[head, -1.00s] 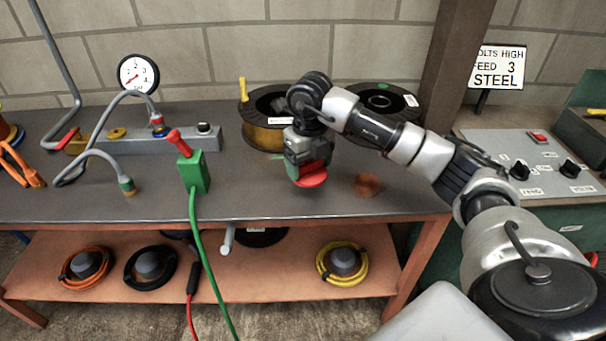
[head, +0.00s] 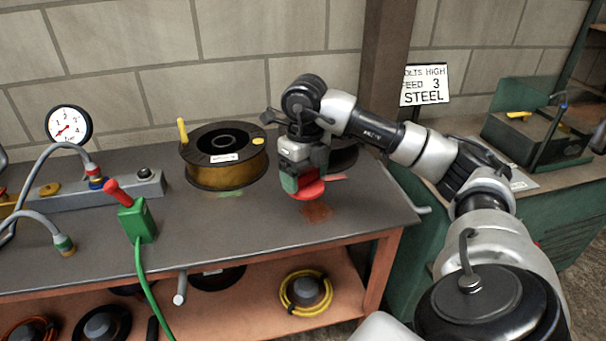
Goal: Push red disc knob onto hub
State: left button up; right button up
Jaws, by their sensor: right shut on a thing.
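My right gripper (head: 303,187) is shut on the red disc knob (head: 308,191). It holds the knob above the right part of the grey bench top, and the fingers hide part of the knob. I cannot make out a hub for certain in this view. My left gripper is not in view.
On the bench (head: 255,228) stand a brown wire spool (head: 228,173), a green box with a red lever (head: 137,220) and a gauge (head: 69,127) with hoses. A dark spool is partly hidden behind my gripper. A green machine (head: 540,135) stands at the right, behind my arm.

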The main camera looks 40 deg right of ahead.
pick_arm(q)
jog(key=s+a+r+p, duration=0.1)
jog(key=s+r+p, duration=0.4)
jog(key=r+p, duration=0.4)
jog(key=p, duration=0.2)
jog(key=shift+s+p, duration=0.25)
jog(key=shift+p, duration=0.05)
pick_arm(e)
jog(key=s+a+f+m, duration=0.2)
jog(key=a+m, duration=0.5)
jog(key=m, duration=0.5)
jog(key=s+a+f+m, duration=0.1)
jog(key=s+a+m, duration=0.3)
jog(key=a+m, duration=0.3)
jog(key=s+a+f+m, duration=0.2)
jog(key=a+m, duration=0.6)
jog(key=m, duration=0.8)
jog(key=shift+s+f+m, duration=0.35)
jog(key=shift+s+m, duration=0.05)
jog(key=shift+s, duration=0.05)
